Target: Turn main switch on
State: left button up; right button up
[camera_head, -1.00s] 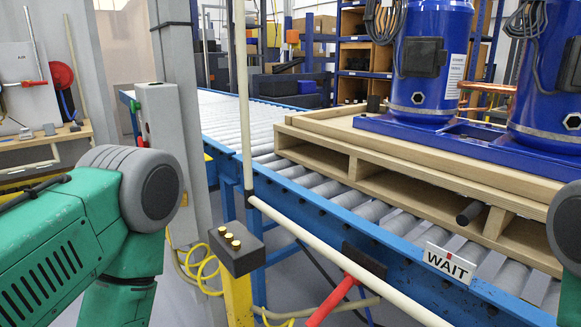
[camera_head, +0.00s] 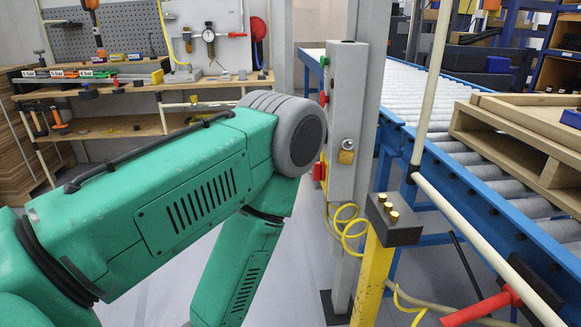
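A grey control box (camera_head: 347,110) is mounted on a grey post right of the picture's middle. A green button (camera_head: 325,61) and a red button (camera_head: 323,98) sit on its narrow left side. Lower on that side is a red and yellow switch (camera_head: 320,170), partly hidden behind my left arm's grey joint; I cannot tell its position. A yellow tag-like part with a round silver piece (camera_head: 346,152) is on the box front. My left arm crosses the view from the left and bends downward beside the box. Neither gripper shows.
A yellow post with a dark button box (camera_head: 393,219) stands right of the control box, with yellow cables hanging beside it. A blue roller conveyor (camera_head: 470,190) carries a wooden pallet (camera_head: 520,138) at the right. A workbench (camera_head: 130,133) stands behind at the left.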

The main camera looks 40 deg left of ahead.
aim_at(318, 168)
jog(key=u, duration=0.95)
